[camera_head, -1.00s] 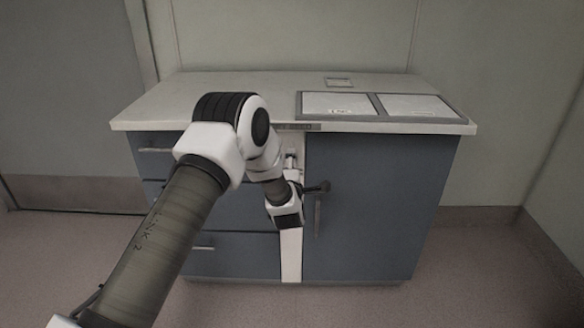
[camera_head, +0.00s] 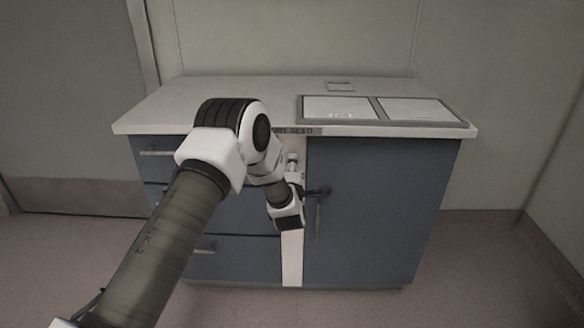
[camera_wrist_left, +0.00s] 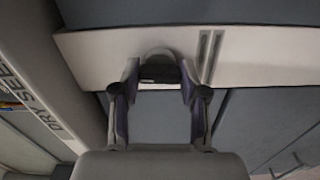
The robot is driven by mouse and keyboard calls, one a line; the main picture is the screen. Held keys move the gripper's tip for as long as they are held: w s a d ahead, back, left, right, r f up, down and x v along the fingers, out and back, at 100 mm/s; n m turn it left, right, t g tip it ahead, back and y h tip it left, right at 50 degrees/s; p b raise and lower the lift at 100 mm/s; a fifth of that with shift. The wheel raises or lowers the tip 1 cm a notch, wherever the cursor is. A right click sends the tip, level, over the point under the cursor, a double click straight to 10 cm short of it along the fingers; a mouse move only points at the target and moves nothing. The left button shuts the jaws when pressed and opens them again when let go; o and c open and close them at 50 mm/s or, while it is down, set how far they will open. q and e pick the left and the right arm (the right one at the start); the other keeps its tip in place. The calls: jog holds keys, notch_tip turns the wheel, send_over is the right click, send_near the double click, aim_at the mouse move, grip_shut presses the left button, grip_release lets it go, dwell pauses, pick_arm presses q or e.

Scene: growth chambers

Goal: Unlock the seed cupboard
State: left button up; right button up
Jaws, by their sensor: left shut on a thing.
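The seed cupboard is the blue-grey door (camera_head: 375,215) at the right of the cabinet, shut, with a slim vertical handle (camera_head: 317,225). A label (camera_head: 298,131) on the worktop edge is partly readable; in the left wrist view it reads "DRY SEE" (camera_wrist_left: 35,95). My left gripper (camera_head: 318,192) is at the pale upright strip (camera_head: 292,258) beside the door. In the left wrist view its fingers are shut on a small rounded grey piece, apparently a key (camera_wrist_left: 158,60), against the pale strip (camera_wrist_left: 265,55). Any keyhole is hidden. My right gripper is out of view.
Drawers (camera_head: 240,255) fill the cabinet's left side, partly behind my left arm. Two pale framed panels (camera_head: 340,108) lie on the worktop (camera_head: 200,95). The floor to the cabinet's right is clear, up to the wall.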

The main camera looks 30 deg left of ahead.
pick_arm(q)
jog(key=shift+m+p, duration=3.45)
jog(key=shift+m, duration=5.15)
jog(key=shift+f, duration=0.1)
jog(key=o, duration=1.1)
jog(key=shift+o, duration=0.2)
jog(key=v, duration=1.2)
jog(key=shift+s, duration=0.1)
